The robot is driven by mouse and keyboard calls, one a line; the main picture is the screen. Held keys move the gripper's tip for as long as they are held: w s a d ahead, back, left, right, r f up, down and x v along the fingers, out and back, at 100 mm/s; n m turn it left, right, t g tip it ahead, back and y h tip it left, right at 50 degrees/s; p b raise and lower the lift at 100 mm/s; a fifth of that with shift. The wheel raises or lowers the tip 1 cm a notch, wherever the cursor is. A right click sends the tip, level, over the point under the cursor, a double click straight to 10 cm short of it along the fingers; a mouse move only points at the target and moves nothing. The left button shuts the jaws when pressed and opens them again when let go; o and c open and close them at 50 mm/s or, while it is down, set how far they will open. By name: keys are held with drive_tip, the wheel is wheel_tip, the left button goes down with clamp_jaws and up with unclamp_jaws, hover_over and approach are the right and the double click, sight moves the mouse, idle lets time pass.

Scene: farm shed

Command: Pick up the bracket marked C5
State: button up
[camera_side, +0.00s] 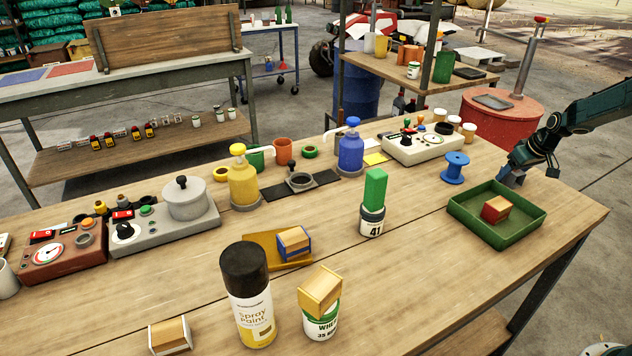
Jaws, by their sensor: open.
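No C5 marking is readable on any piece here. Several small pieces could be brackets. A red and wood-coloured one (495,209) lies in the green tray (470,226). A blue and wood-coloured one (294,241) sits on a tan board (262,250). A yellowish one (320,288) rests tilted on a white and green can (318,323). A white and wood-coloured one (170,335) lies at the front edge. A green block (375,188) stands on the can marked 41 (371,222). My gripper (511,179) is open, low by the tray's back right side, apart from these pieces.
A spray paint can (250,300) stands tall at the front. A blue spool (454,168) is left of my gripper. Blue (351,152) and yellow (243,182) pump bottles and control boxes (165,222) line the back. The bench between the 41 can and tray is clear.

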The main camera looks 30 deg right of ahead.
idle(0.4)
drive_tip(key=c, duration=1.1)
drive_tip(key=shift+r, duration=0.1)
wheel_tip(320, 180, up, 20)
idle(0.5)
